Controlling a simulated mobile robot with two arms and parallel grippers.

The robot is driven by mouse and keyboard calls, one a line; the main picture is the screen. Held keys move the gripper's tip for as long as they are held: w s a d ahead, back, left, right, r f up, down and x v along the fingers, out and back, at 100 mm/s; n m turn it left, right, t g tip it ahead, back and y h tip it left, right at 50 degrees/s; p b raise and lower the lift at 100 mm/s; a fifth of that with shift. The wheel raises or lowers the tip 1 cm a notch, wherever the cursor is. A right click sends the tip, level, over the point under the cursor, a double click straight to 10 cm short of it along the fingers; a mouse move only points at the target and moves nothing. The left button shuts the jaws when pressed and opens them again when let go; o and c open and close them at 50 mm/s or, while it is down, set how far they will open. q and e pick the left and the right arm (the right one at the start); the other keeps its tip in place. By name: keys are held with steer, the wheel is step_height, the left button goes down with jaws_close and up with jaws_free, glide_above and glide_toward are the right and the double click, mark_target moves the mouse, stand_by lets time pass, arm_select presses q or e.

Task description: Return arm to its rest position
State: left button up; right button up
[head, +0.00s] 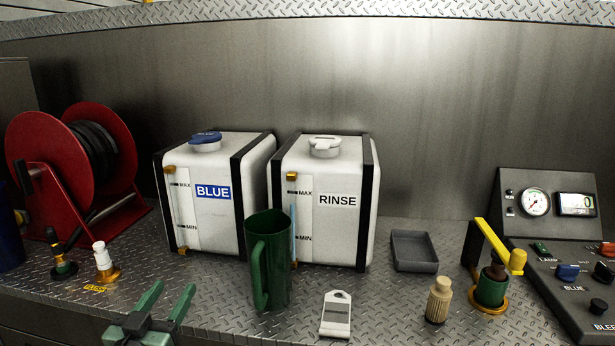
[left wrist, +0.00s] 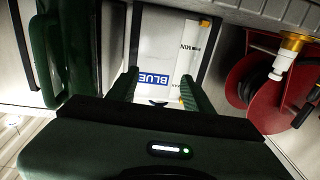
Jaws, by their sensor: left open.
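My left gripper (head: 172,289) shows at the bottom left of the head view, with its two green fingers apart and nothing between them. In the left wrist view its fingers (left wrist: 157,78) are spread, with the upside-down BLUE tank (left wrist: 154,50) seen beyond them. In the head view the gripper is in front of the BLUE tank (head: 213,215) and left of a dark green jug (head: 275,265). The jug stands upright on the deck, apart from the gripper. My right gripper is not in view.
The RINSE tank (head: 330,225) stands behind the jug. A red hose reel (head: 40,150) and a white-topped fitting (head: 103,262) are at left.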

arm_select(q)
steer(key=s+d+f+g, duration=0.2)
steer(key=s+f+g, duration=0.25)
steer(key=f, duration=0.35)
steer(key=s+d+f+g, duration=0.1)
steer(key=s+f+g, duration=0.2)
steer(key=s+f, duration=0.45)
steer(key=s+d+f+m+g+y, duration=0.1)
steer(key=s+f+g, duration=0.4)
steer(key=s, duration=0.4)
steer(key=s+d+f+g, duration=0.2)
steer(key=s+f, duration=0.4)
steer(key=s, duration=0.4)
step_height(320, 180, down, 27)
steer(key=s+g+p, duration=0.2)
steer(key=s, duration=0.1)
steer(key=s+a+f, duration=0.3)
steer(key=s+f, duration=0.9)
steer(key=s, duration=0.3)
steer(key=shift+s+a+f+g+y+p, duration=0.2)
steer(key=shift+f+g+y+p, duration=0.1)
steer(key=shift+f+g+p, duration=0.15)
